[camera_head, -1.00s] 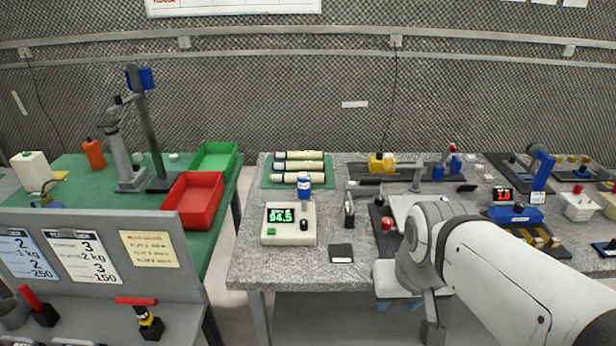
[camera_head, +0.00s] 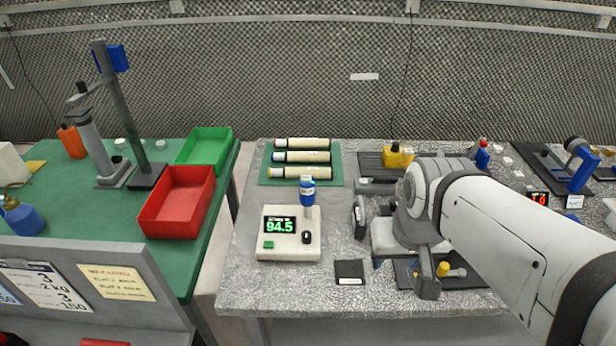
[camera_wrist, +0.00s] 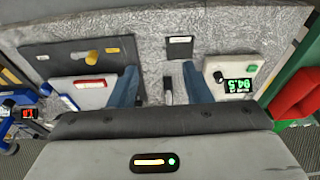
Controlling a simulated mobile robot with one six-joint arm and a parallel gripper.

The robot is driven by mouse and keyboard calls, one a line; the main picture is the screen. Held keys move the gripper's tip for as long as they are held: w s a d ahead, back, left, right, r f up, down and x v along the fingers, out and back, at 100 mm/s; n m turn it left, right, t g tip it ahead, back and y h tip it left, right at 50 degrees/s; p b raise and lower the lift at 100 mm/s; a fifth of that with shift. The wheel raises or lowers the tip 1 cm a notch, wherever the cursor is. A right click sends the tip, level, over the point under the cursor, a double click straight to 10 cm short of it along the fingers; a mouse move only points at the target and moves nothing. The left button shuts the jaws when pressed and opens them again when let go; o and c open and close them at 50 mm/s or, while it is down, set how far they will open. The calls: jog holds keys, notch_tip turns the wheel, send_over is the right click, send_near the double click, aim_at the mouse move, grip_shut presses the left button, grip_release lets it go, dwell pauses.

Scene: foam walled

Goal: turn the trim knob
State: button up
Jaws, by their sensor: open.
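A white instrument box (camera_head: 272,247) with a green readout of 94.5 stands on the grey bench. A small black knob (camera_head: 306,237) on its front right looks like the trim knob; it also shows as a dark spot in the wrist view (camera_wrist: 218,76). In the head view the arm hides part of the gripper.
A black square pad (camera_head: 350,272) lies between the box and my gripper. A dark plate with a yellow handle (camera_head: 443,268) is beside my gripper. Red (camera_head: 178,205) and green (camera_head: 205,147) trays are at left.

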jog(key=w+a+m+g+p, duration=0.1)
jog(key=w+a+m+p, duration=0.4)
jog(key=w, duration=0.6)
jog(key=m+g, duration=0.2)
jog(key=m, duration=0.2)
send_over(307, 234)
notch_tip(307, 234, down, 7)
jog(key=shift+d+f, duration=0.1)
jog(key=shift+d, duration=0.05)
jog(key=shift+f, duration=0.3)
notch_tip(307, 234, down, 8)
jog(key=shift+r+p, duration=0.25)
jog(key=shift+p, duration=0.45)
jog(key=shift+c, duration=0.5)
grip_shut()
